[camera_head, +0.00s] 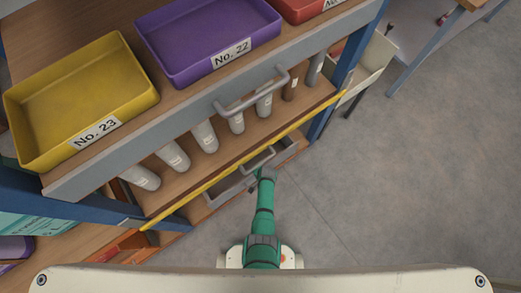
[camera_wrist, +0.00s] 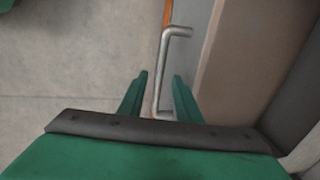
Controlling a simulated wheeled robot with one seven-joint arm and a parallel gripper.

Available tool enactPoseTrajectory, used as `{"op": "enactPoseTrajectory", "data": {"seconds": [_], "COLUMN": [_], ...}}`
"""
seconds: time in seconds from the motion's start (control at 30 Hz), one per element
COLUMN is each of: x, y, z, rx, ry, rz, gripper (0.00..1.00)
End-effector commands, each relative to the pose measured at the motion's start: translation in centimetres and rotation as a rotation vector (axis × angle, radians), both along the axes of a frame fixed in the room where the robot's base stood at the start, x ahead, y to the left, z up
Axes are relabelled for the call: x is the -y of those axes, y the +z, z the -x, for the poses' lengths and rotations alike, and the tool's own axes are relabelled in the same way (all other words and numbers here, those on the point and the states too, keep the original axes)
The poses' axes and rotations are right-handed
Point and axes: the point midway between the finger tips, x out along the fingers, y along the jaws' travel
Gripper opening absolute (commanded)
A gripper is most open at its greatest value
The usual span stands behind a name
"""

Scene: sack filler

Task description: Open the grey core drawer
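A low grey drawer (camera_head: 220,194) sits under the yellow-edged shelf, and its bar handle (camera_head: 259,160) faces the open floor. Whether this drawer stands slightly out cannot be told. My gripper (camera_head: 266,172) is at this handle, at the end of my green arm. In the wrist view the metal handle (camera_wrist: 166,70) runs between the two green fingers of my gripper (camera_wrist: 160,88). The fingers are apart, with a gap visible beside the bar, so they are not closed on it. The handle's near end is partly hidden by my gripper.
Above is a wider grey front (camera_head: 180,127) with its own handle (camera_head: 252,91). Several grey cylinders (camera_head: 204,136) stand on the shelf behind the yellow strip (camera_head: 225,171). Yellow (camera_head: 85,90) and purple (camera_head: 205,40) trays are on top. Floor at right is clear.

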Motion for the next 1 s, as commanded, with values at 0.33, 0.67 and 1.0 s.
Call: {"op": "enactPoseTrajectory", "data": {"seconds": [0.33,0.67,1.0], "x": [0.0,0.0,0.1], "y": [-1.5,-1.6,-1.6], "z": [-0.1,-0.1,0.0], "rx": [-0.001,0.000,-0.001], "ry": [-0.003,-0.003,-0.005], "rz": [0.000,0.000,0.001], "gripper": [0.31,0.21,0.00]}}
